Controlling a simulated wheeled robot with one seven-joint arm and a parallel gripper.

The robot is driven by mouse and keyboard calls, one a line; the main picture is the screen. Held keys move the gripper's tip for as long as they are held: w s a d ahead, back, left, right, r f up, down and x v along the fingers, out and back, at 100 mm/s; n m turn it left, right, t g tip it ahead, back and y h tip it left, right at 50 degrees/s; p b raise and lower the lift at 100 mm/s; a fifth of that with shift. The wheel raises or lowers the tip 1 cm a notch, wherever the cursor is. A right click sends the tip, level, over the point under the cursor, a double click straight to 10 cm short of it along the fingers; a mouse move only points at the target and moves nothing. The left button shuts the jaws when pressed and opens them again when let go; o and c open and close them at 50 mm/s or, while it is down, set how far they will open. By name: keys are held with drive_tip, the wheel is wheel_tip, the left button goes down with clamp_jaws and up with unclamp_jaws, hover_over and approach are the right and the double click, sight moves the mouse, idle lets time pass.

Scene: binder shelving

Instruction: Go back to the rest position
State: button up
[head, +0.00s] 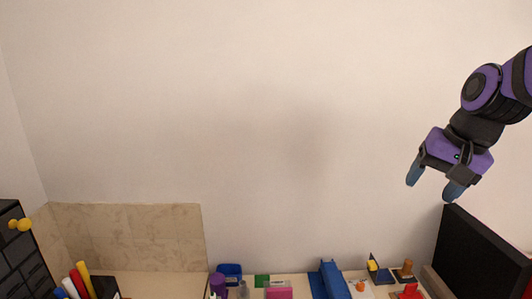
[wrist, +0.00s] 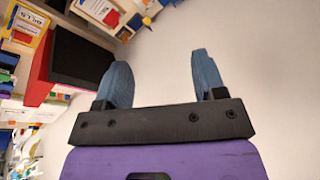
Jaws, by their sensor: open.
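My gripper (head: 434,186) is at the right side of the head view, raised above the desk and in front of the bare wall. Its two blue fingers are spread apart with nothing between them. In the wrist view, my gripper (wrist: 165,80) also shows open and empty, with pale wall behind the fingers. No binder can be made out for certain in the head view.
A black panel (head: 485,255) stands at the lower right, below my gripper. Along the desk are a blue object (head: 330,280), a pink box (head: 278,290) and a purple cup (head: 218,284). A black drawer unit (head: 22,255) stands at the far left. The wall area is clear.

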drive_tip(key=s+r+n+t+h, duration=0.2)
drive_tip(key=s+n, duration=0.3)
drive_tip(key=s, duration=0.9)
drive_tip(key=shift+r, duration=0.25)
